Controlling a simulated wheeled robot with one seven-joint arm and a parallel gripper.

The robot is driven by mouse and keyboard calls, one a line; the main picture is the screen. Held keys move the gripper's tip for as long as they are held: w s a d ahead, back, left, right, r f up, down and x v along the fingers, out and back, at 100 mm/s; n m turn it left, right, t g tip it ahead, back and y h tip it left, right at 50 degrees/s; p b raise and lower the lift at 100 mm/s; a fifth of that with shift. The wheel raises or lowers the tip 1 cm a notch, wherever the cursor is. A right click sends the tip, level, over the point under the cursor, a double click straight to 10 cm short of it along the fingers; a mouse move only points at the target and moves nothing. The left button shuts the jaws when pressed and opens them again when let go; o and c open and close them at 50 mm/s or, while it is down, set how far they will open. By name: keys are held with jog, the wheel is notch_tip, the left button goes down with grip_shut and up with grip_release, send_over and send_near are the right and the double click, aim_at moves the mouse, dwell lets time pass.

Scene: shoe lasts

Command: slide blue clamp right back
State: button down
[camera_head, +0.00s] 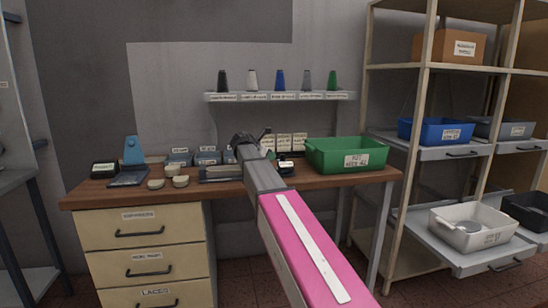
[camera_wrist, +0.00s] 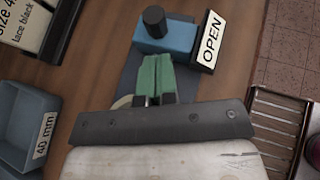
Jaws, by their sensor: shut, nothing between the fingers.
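The blue clamp (camera_wrist: 168,40) is a blue block with a black knob, near the top of the wrist view. It sits on a dark strip, beside a black stand with an OPEN sign (camera_wrist: 207,40). My gripper (camera_wrist: 157,66) has green fingertips that are together, with nothing between them. The fingertips lie just below the blue block in the picture; I cannot tell whether they touch it. In the head view my gripper (camera_head: 250,142) is over the back middle of the bench, and my arm hides much of what is around it.
A blue bin labelled 40 mm (camera_wrist: 25,125) stands left in the wrist view, and a wire rack (camera_wrist: 278,128) stands right. On the bench (camera_head: 95,192), a green crate (camera_head: 340,166) is right of my arm. A shelf with several coloured cones (camera_head: 280,97) hangs above.

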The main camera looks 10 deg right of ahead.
jog(key=v, duration=1)
jog(key=shift+a, duration=0.15)
jog(key=shift+s, duration=0.15)
